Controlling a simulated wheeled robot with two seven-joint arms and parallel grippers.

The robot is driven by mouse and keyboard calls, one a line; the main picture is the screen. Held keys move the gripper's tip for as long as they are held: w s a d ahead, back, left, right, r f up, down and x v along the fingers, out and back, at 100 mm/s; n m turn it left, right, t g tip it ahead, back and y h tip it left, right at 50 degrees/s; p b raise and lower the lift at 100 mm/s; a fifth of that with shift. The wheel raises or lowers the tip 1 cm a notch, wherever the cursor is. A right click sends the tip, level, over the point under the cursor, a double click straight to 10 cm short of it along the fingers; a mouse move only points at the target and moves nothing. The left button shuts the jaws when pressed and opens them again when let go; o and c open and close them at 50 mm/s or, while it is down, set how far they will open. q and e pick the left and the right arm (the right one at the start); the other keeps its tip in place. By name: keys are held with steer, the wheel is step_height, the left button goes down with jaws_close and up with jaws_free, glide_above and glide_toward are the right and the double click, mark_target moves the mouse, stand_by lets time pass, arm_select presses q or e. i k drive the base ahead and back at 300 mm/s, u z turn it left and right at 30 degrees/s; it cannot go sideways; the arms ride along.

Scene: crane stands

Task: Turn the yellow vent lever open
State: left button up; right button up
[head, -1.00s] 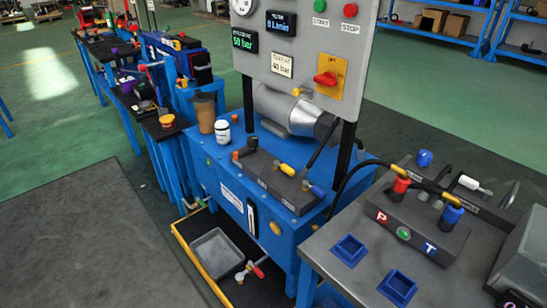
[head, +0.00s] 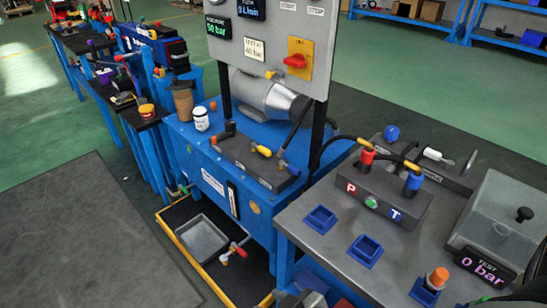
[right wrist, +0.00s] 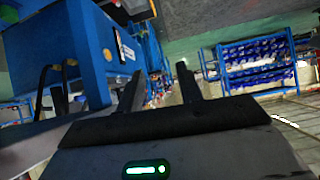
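A yellow lever (head: 262,150) sits on a dark valve block (head: 238,152) on the blue power unit, in the head view. An orange-red lever (head: 215,142) and a blue lever (head: 283,164) are on the same block. No gripper is seen near these levers. My right gripper (right wrist: 159,84) shows in the right wrist view with its two dark fingers apart and nothing between them. The levers cannot be made out in that view. My left gripper is not in view.
A grey panel (head: 318,47) on black posts stands above the block. A brown cup (head: 183,102) and a white jar (head: 201,119) stand left of it. A bench at right holds a P/T block (head: 380,192), blue square sockets (head: 320,219) and a test box (head: 497,215).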

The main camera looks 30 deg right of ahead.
mark_target(262, 149)
steer(key=u, duration=1)
steer(key=i, duration=0.95)
steer(key=z, duration=0.55)
